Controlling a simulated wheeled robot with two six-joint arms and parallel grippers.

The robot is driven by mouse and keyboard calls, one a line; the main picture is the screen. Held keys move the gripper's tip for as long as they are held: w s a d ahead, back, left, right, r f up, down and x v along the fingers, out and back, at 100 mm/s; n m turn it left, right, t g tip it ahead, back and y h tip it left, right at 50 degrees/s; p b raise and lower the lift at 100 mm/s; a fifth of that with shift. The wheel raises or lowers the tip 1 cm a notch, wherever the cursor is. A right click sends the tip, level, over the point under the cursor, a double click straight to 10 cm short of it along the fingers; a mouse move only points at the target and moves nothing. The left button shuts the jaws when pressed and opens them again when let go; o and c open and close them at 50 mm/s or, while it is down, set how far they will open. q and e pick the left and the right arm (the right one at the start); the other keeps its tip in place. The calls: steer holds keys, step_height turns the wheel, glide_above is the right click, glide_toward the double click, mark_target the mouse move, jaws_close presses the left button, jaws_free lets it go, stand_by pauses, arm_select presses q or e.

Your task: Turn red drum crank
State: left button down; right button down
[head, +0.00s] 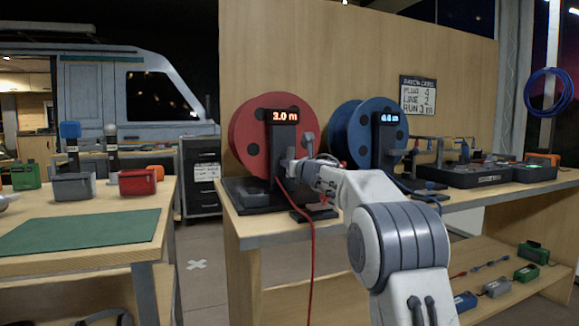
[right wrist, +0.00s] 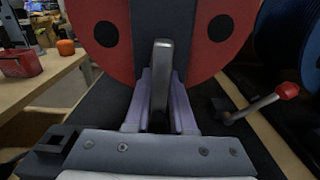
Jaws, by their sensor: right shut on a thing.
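The red drum (head: 262,140) stands upright on a dark base at the left end of the wooden bench, with a display reading 3.0 m on the post before it. Its lower face with dark round holes fills the top of the right wrist view (right wrist: 105,60). My right gripper (head: 286,168) is low in front of the drum. In the right wrist view its fingers (right wrist: 160,102) are shut around a grey metal bar (right wrist: 162,65), which looks like the crank handle. My own gripper hides much of the crank. My left gripper is not in view.
A blue drum (head: 366,130) with its own display stands to the right. A lever with a red knob (right wrist: 287,90) is right of my fingers. A red cable (head: 312,250) hangs over the bench front. A card (head: 417,95) reads RUN 3 m.

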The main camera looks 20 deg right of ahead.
steer(key=shift+s+d+r, duration=0.15)
steer(key=shift+d+r, duration=0.1)
steer(key=shift+r, duration=0.5)
steer(key=c, duration=0.8)
jaws_free()
steer(key=shift+d, duration=0.1)
steer(key=shift+o, duration=0.2)
steer(key=shift+a+f, duration=0.25)
steer(key=shift+s+b, duration=0.3)
steer(key=s+b, duration=0.2)
steer(key=s, duration=0.7)
steer(key=shift+s+d+b, duration=0.2)
steer(key=shift+s+b, duration=0.2)
